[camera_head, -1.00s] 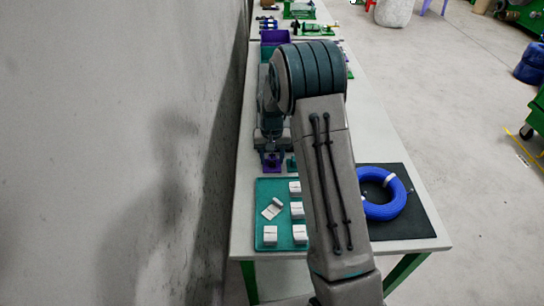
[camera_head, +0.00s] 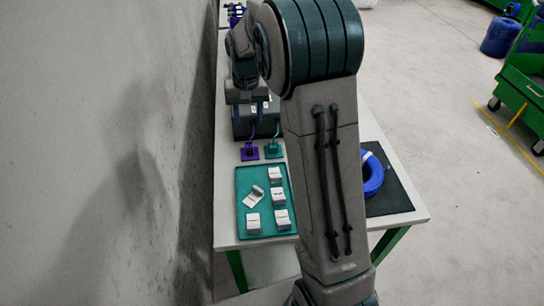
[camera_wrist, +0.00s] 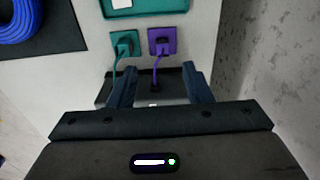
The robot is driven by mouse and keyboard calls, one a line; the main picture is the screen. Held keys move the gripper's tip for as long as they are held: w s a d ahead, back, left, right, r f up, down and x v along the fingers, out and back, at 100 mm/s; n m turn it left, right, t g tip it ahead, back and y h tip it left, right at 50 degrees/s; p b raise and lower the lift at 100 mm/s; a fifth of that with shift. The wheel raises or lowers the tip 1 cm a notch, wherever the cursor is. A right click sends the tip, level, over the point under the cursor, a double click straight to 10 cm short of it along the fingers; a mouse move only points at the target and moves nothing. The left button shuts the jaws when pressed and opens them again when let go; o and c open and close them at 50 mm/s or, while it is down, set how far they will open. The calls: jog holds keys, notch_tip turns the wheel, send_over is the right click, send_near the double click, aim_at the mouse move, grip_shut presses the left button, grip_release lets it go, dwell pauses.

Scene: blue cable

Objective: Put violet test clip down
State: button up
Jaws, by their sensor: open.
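The violet test clip (camera_wrist: 162,44) rests on a violet square pad (camera_wrist: 169,33) on the table, with its lead running back to a dark box. In the head view the violet pad and clip (camera_head: 249,151) show just in front of that box. My gripper (camera_wrist: 160,78) is open, its two fingers apart with the violet lead between them in the picture. The violet clip is beyond the fingertips and out of their hold. In the head view my own arm and wrist hide the fingers.
A teal clip on a teal pad (camera_wrist: 124,42) sits beside the violet one. The dark box (camera_head: 244,122) stands behind them. A teal tray (camera_head: 243,225) holds several white blocks. A blue cable coil (camera_head: 373,176) lies on a black mat (camera_head: 402,200). A wall runs along the left.

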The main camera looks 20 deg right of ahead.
jog(key=s+r+n+t, duration=0.1)
jog(key=s+r, duration=0.1)
jog(key=s, duration=1.2)
jog(key=s+r+t, duration=0.1)
jog(key=s+r, duration=0.2)
jog(key=s, duration=1)
jog(key=shift+s+n, duration=0.35)
jog(key=shift+n, duration=0.05)
